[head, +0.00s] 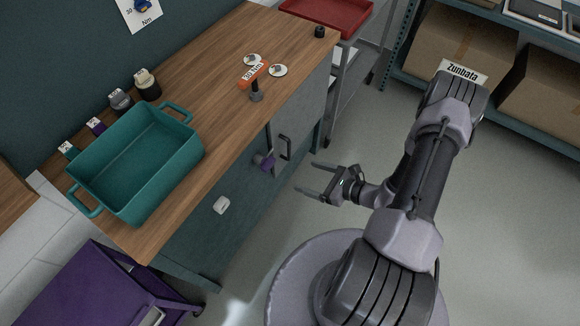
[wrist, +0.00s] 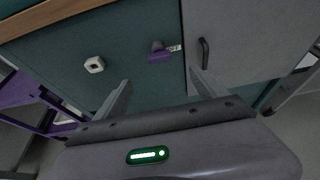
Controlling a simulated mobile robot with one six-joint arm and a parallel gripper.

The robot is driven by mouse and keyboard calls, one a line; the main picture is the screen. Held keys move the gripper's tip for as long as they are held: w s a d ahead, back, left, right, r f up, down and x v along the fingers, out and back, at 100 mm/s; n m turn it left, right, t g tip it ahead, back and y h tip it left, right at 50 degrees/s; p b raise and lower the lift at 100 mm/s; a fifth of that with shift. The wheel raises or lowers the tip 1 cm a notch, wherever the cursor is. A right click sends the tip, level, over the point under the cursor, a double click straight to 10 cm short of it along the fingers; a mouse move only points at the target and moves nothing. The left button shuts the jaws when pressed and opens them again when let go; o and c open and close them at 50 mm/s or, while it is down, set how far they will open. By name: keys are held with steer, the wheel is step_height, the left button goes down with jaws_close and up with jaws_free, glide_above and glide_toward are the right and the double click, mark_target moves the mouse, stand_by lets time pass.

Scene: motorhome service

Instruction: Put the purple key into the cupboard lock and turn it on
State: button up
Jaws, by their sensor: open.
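The purple key (head: 266,163) is at the upper part of the teal cupboard front (head: 195,240), near the door edge. In the wrist view the purple key (wrist: 160,56) sits by a small pale metal piece (wrist: 175,48); I cannot tell how deep it is in the lock or which way it is turned. My gripper (head: 305,177) is open and empty, its fingers pointing at the cupboard, apart from the key and to its right. In the wrist view the key shows beyond the gap between my fingertips (wrist: 160,78).
A dark handle (head: 284,147) is on the grey door right of the key. A white square piece (head: 221,205) is on the teal front. A teal bin (head: 185,168) stands on the wooden worktop (head: 215,75). A purple cart (head: 75,290) is at lower left.

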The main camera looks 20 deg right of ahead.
mark_target(272, 165)
steer(key=b+x, duration=0.4)
steer(key=x, duration=1.2)
steer(key=shift+w+a+f, duration=0.2)
steer(key=shift+a, duration=0.05)
jaws_close()
steer(key=m+y+b, duration=0.1)
steer(key=m+g+b, duration=0.1)
steer(key=m, duration=0.1)
steer(key=shift+w+d+f+y, duration=0.1)
steer(key=shift+d+f+y, duration=0.05)
steer(key=shift+y, duration=0.25)
steer(key=shift+m+y+b, duration=0.4)
steer(key=shift+m+b, duration=0.2)
steer(key=shift+b, duration=0.15)
steer(key=shift+m+g, duration=0.3)
